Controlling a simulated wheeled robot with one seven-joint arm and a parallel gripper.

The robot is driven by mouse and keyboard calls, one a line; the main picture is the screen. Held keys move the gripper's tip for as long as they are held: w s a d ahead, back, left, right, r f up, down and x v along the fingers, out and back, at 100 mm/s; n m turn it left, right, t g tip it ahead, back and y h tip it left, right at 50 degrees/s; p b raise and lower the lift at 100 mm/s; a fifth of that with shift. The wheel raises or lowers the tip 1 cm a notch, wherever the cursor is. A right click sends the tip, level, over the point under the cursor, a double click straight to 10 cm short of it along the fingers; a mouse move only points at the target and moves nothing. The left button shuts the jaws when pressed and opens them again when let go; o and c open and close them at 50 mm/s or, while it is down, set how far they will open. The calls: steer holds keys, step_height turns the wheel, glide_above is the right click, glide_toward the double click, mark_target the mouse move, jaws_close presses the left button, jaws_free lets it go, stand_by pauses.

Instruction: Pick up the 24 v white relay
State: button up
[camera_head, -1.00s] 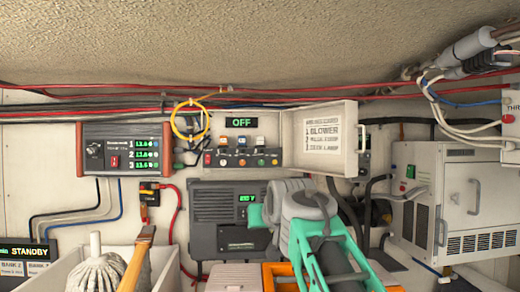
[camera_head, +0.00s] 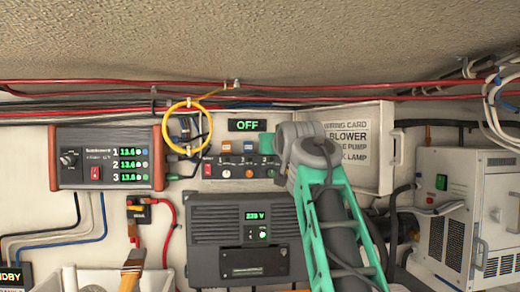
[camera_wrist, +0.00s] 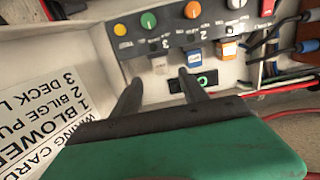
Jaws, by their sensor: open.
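I cannot tell how deep the gap is. In the head view my gripper (camera_head: 285,145) covers the right part of the panel and hides the white relay; the blue relay (camera_head: 251,145) shows there.
The open box lid (camera_head: 372,145) with a wiring card stands right of the panel. An OFF display (camera_head: 247,124) sits over the relays. A yellow cable loop (camera_head: 187,125) hangs at left. Knobs and a red switch (camera_wrist: 267,8) line the panel. A dark inverter (camera_head: 235,215) is below.

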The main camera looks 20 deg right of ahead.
steer(key=p+x, duration=0.1)
steer(key=x, duration=0.1)
steer(key=p+x, duration=0.2)
steer(key=x, duration=0.1)
steer(key=p+x, duration=0.1)
steer(key=x, duration=0.1)
steer(key=shift+w+r+p, duration=0.2)
steer(key=shift+r+p, duration=0.1)
steer(key=shift+p, duration=0.1)
steer(key=shift+w+f, duration=0.15)
steer(key=shift+w, duration=0.05)
steer(key=shift+s, duration=0.15)
jaws_close()
